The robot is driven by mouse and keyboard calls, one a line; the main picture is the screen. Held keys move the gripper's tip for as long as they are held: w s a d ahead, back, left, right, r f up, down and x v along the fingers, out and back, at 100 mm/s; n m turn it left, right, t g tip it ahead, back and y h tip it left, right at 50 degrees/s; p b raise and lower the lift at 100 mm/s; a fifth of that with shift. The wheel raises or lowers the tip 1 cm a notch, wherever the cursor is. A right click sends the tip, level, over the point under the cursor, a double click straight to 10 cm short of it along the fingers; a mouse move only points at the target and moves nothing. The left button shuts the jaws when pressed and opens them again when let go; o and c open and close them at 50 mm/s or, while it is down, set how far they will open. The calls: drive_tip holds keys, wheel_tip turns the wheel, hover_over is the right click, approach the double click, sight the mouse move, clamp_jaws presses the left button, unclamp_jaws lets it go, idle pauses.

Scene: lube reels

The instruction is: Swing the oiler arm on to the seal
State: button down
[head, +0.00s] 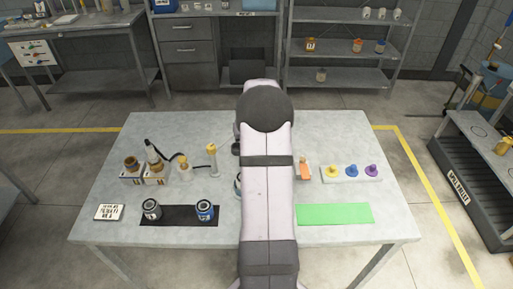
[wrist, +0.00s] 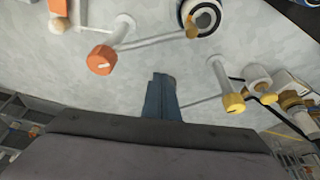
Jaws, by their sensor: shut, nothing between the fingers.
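In the wrist view an orange knob (wrist: 102,60) sits on a white post at the left, with a thin pale rod running right from it. A yellow knob (wrist: 233,102) tops another white post at the right, with a thin rod running left. A round white-and-dark part (wrist: 206,16) stands between them at the top edge; I cannot tell which part is the seal. My gripper (wrist: 164,78) is shut and empty, apart from both knobs. In the head view the yellow-topped post (head: 212,160) is left of my arm and the orange part (head: 305,172) right. My arm hides the gripper there.
On the table (head: 160,128), two cans stand on a black mat (head: 180,217) at front left. A green mat (head: 335,213) is bare at front right. A pale tray (head: 343,180) holds yellow, blue and purple pieces. Brown-topped bottles (head: 132,166) stand left. A sign (head: 109,212) lies front left.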

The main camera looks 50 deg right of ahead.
drive_tip(key=d+b+v, duration=0.1)
drive_tip(key=b+v, duration=0.2)
drive_tip(key=v, duration=0.6)
drive_tip(key=shift+s+r, duration=0.4)
drive_tip(key=shift+s, duration=0.1)
